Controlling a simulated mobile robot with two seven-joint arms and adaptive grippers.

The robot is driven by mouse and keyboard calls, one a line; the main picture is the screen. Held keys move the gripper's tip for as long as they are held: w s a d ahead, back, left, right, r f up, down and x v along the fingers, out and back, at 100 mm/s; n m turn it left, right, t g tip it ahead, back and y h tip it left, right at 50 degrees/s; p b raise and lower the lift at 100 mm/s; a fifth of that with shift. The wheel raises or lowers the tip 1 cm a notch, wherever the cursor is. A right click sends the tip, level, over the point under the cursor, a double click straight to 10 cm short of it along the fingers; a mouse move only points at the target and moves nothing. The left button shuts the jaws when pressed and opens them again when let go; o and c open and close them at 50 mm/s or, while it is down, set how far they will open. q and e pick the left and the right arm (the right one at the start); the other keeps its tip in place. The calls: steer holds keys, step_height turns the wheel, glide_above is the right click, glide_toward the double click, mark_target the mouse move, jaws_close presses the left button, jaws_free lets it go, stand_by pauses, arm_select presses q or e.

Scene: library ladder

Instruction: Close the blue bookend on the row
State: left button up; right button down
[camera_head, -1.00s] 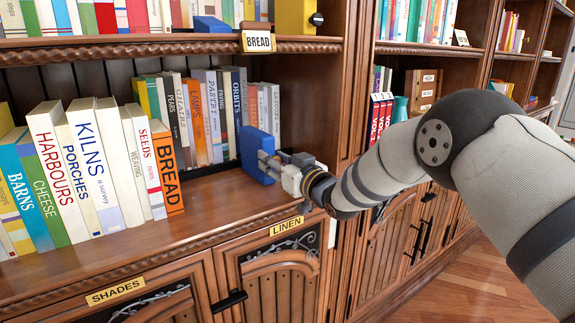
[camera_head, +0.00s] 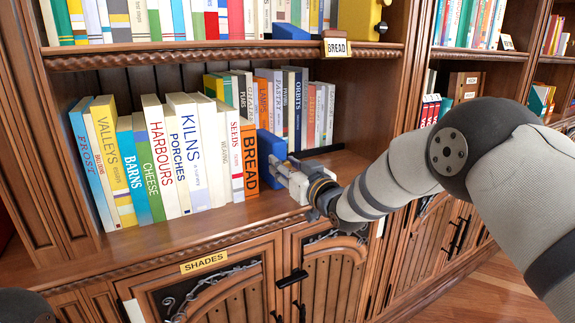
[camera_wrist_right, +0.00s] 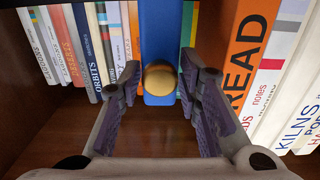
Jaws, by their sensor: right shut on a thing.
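The blue bookend (camera_head: 272,154) stands upright on the middle shelf, just right of the orange BREAD book (camera_head: 249,158) at the end of the front row. In the head view it looks close beside that book. The wrist view shows a gap between the bookend (camera_wrist_right: 159,35) and BREAD (camera_wrist_right: 243,50); contact cannot be told. My right gripper (camera_head: 287,173) is shut on the bookend at its round yellow-brown knob (camera_wrist_right: 160,79), one finger on each side. My left gripper is not in view.
The front row (camera_head: 165,155) leans slightly, with several books up to FROST. A second row (camera_head: 290,105) stands behind the bookend. Bare shelf (camera_head: 340,162) lies to the right, up to the upright post. Cabinet doors with handles are below.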

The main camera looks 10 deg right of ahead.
steer(key=shift+f, duration=0.15)
steer(key=c, duration=1.4)
jaws_free()
steer(key=shift+o, duration=0.2)
steer(key=v, duration=1.2)
